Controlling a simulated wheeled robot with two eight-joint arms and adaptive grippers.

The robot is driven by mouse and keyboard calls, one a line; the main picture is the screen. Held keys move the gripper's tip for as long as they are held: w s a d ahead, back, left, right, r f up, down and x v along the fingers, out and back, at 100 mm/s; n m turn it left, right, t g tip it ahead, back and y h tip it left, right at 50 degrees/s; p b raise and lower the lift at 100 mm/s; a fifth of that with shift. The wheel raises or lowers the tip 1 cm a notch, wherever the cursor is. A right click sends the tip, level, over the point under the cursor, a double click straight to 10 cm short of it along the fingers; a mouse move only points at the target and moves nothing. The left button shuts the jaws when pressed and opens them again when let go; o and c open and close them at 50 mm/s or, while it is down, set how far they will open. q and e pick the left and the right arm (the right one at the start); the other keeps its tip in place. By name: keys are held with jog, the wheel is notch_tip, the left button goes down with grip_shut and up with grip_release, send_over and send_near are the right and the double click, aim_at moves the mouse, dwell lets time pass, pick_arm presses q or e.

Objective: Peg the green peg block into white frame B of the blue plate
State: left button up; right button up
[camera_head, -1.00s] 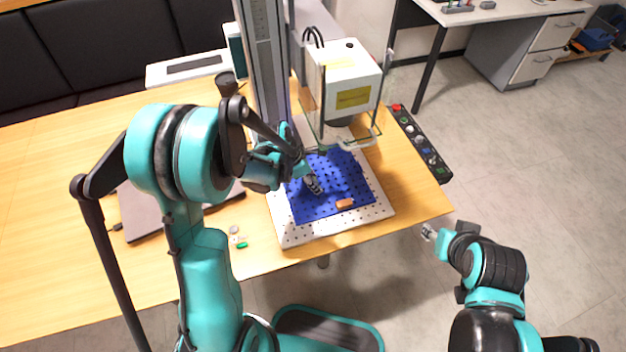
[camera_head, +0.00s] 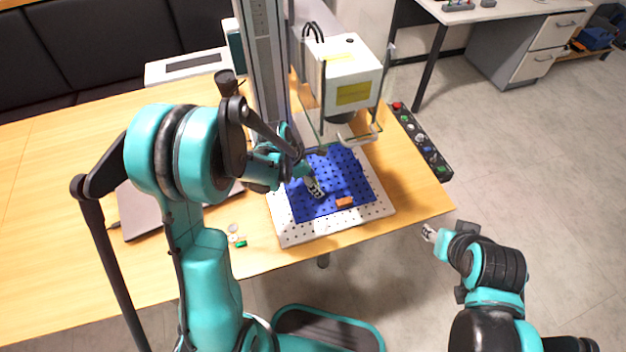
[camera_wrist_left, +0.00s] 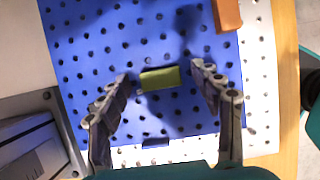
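The blue plate (camera_head: 361,187), with rows of holes, lies on the white perforated board (camera_head: 300,234); it fills much of the left wrist view (camera_wrist_left: 80,40). An olive-green block (camera_wrist_left: 159,79), which looks like the green peg block, is on or just above the plate between the fingers of my left gripper (camera_wrist_left: 161,72). The fingers are spread, with a gap on each side of it. In the head view my left gripper (camera_head: 315,190) hides this block. I cannot make out white frame B or whether the block is seated. My right gripper (camera_head: 428,232) hangs beyond the table's right edge; its fingers are too small to judge.
An orange block (camera_head: 344,202) sits on the plate near its front edge. A small green piece (camera_head: 241,244) and pale discs lie on the table. The laser head (camera_head: 348,75) hangs behind the plate, and a button strip (camera_head: 420,140) is at right.

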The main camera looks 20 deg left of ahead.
pick_arm(q)
jog(key=v, duration=0.7)
jog(key=shift+r, duration=0.25)
jog(key=s+r+m+t+y, duration=0.2)
jog(key=s+r+m, duration=0.2)
jog(key=s+m, duration=0.3)
jog(key=s+r+m+t+y, duration=0.1)
jog(key=s+r+m, duration=0.4)
jog(key=m, duration=1.2)
jog(key=s+t, duration=0.1)
jog(key=s, duration=0.2)
jog(key=shift+r+m+t+y, duration=0.25)
jog(key=shift+m+t+y, duration=0.05)
jog(key=shift+m+y, duration=0.1)
jog(key=shift+s, duration=0.1)
